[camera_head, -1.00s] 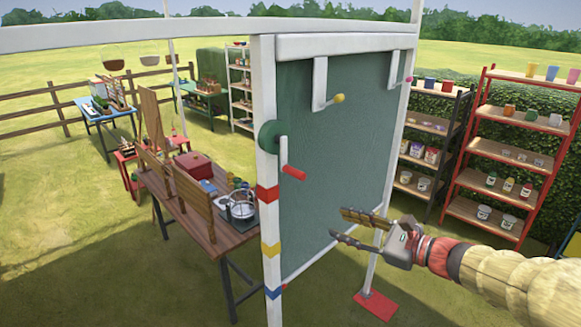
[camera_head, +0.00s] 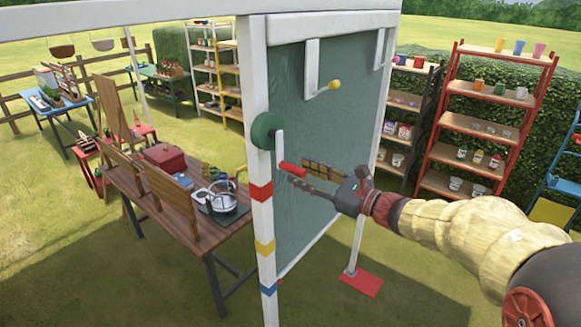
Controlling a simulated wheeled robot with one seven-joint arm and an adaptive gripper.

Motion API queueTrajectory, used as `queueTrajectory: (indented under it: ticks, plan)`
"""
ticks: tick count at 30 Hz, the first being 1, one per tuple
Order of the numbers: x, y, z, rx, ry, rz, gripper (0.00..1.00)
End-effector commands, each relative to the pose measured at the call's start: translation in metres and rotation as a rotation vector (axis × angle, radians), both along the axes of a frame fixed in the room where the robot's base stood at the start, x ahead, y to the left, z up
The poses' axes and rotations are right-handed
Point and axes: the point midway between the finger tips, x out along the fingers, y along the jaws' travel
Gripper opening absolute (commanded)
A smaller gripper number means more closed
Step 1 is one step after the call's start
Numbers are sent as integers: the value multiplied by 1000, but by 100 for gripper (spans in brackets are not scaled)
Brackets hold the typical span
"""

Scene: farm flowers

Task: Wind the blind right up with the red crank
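The red crank handle (camera_head: 292,169) sticks out from a white crank arm (camera_head: 279,146) that hangs down from a green round hub (camera_head: 266,130) on the white post. The dark green blind (camera_head: 318,150) hangs nearly to the foot of the frame. My gripper (camera_head: 312,177) points left, with its two fingers apart and open. Its fingertips are just right of the red handle in the picture, with the handle's end close to them. I cannot tell whether they touch it. The gripper covers a little of the blind.
The white post (camera_head: 258,90) has red, yellow and blue bands. A yellow-knobbed white bracket (camera_head: 312,66) is higher up on the frame. A wooden table (camera_head: 175,205) with a pot stands at left. A red shelf rack (camera_head: 440,130) stands behind at right. Open grass lies in front.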

Motion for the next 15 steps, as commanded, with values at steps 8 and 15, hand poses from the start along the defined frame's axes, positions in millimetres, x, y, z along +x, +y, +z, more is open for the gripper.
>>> queueTrajectory:
  ticks: [8, 15]
  plan:
    - [20, 27, 1, 0, -1, 2, 36]
    - [24, 31, 0, 0, 0, 1, 36]
